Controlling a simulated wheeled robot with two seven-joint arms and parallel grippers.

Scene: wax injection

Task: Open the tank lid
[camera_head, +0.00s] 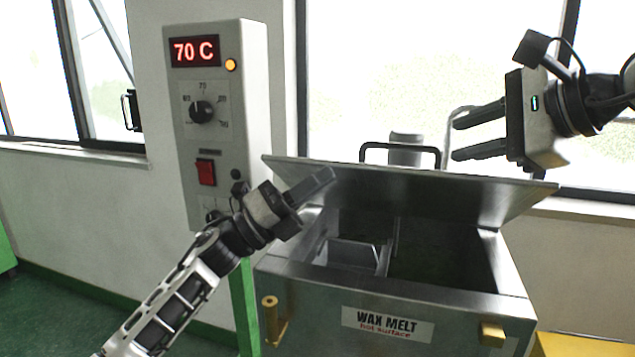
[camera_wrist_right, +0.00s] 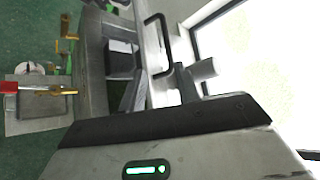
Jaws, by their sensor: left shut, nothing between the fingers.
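The steel tank (camera_head: 300,275) with the "WAX MELT" label stands in the middle of the head view. Its lid (camera_head: 420,192) is raised along the back and tilted, so the tank's inside shows. The lid's black handle (camera_head: 400,146) is at the upper edge; the handle also shows in the right wrist view (camera_wrist_right: 162,32). My left gripper (camera_head: 330,177) is shut and empty. It overlaps the lid's left part in the picture; I cannot tell whether they touch. My right gripper (camera_head: 454,138) is open and empty, with its fingers pointing left, right of the handle.
A grey control box (camera_head: 238,100) reading 70 C stands left of the tank, close behind my left gripper. Brass fittings (camera_head: 271,318) stick out of the tank's front. A window (camera_head: 390,70) and its sill are behind. A grey cylinder (camera_head: 405,140) stands behind the handle.

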